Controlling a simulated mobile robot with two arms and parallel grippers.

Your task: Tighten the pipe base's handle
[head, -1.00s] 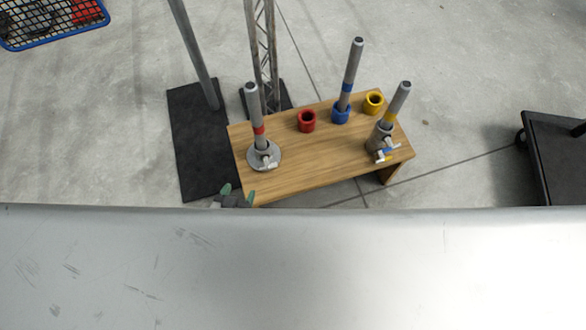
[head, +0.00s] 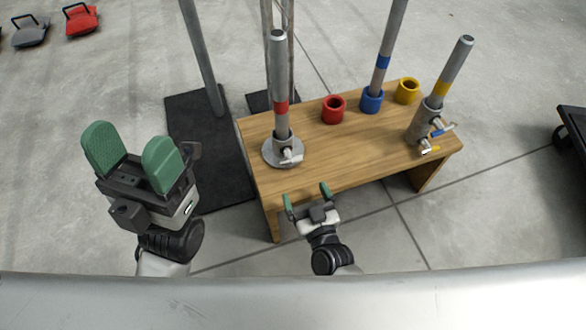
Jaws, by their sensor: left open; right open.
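A round grey pipe base (head: 270,155) sits at the left end of the wooden table, with a small silver handle (head: 291,155) on its front right side. A grey pipe with a red band (head: 279,75) stands upright in it. My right gripper (head: 307,190) is open and empty at the table's front edge, below and in front of the base, apart from the handle. My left gripper (head: 131,155) has green finger pads spread apart; it is open and empty, to the left of the table.
The wooden table (head: 340,165) also holds a red ring (head: 334,109), a blue-banded pipe (head: 382,65) in a blue ring (head: 371,101), a yellow ring (head: 407,91) and a yellow-banded pipe (head: 453,70) in a clamp (head: 422,125). A black mat (head: 205,150) with a pole lies left. A dark cart (head: 575,130) stands right.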

